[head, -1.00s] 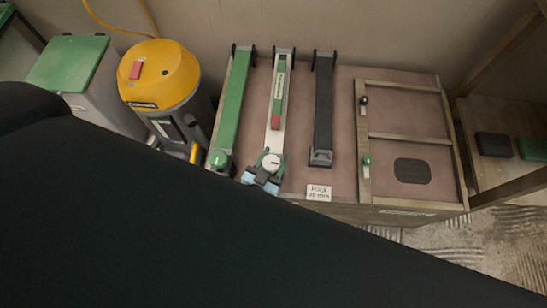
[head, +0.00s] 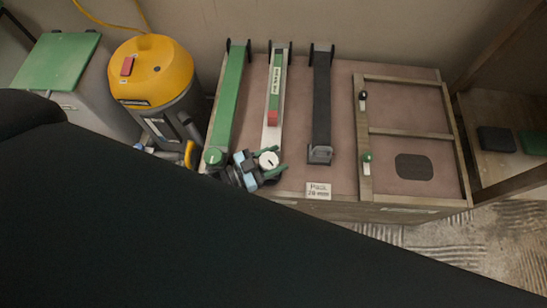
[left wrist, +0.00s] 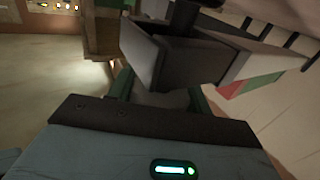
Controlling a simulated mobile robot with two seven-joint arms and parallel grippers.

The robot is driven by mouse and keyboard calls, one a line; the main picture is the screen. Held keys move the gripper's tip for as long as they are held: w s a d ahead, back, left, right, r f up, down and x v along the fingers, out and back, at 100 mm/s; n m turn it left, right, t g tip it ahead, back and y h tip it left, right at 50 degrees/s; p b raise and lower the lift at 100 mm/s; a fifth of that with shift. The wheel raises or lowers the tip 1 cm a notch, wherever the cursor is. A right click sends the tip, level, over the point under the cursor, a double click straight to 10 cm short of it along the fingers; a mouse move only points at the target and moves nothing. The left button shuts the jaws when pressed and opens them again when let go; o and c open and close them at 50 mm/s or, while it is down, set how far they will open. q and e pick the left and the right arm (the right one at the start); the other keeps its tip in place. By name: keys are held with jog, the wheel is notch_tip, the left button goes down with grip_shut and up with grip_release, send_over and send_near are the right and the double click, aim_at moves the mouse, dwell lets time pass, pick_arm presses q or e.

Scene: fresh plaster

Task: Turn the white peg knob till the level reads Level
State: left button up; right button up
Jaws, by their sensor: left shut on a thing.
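The white peg knob (head: 268,159) is at the near end of the middle rail (head: 271,138) on the bench. My left gripper (head: 264,164) reaches it from the left and is shut on it, its green fingers on either side of it. In the left wrist view the green fingers flank a dim grey shape, partly hidden by a dark grey part. The level is a green strip with a pale label (head: 277,78) and a red end (head: 272,118); the label's words are too small to read. My right gripper is out of view.
A green rail (head: 228,95) stands left of the middle one and a black rail (head: 322,105) right of it. A small printed sign (head: 318,191) is at the bench's front edge. A yellow-topped vacuum (head: 150,75) stands close at the left.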

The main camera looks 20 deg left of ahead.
pick_arm(q)
jog(key=shift+d+m+g+h, duration=0.1)
jog(key=shift+m+g+h, duration=0.2)
jog(key=shift+g, duration=0.1)
jog(key=shift+r, duration=0.1)
jog(key=o, duration=1)
jog(key=shift+r, duration=0.4)
notch_tip(320, 180, up, 2)
jog(key=shift+r+p, duration=0.25)
jog(key=shift+p, duration=0.55)
jog(key=shift+s+d+r, duration=0.15)
jog(key=shift+s+r, duration=0.05)
jog(key=shift+s, duration=0.5)
jog(key=s+d, duration=0.1)
jog(key=s, duration=0.3)
jog(key=s+d+p, duration=0.1)
jog(key=s, duration=0.4)
jog(key=s+d+r+p, duration=0.1)
jog(key=s, duration=0.4)
jog(key=shift+d+r, duration=0.1)
jog(key=shift+d, duration=0.2)
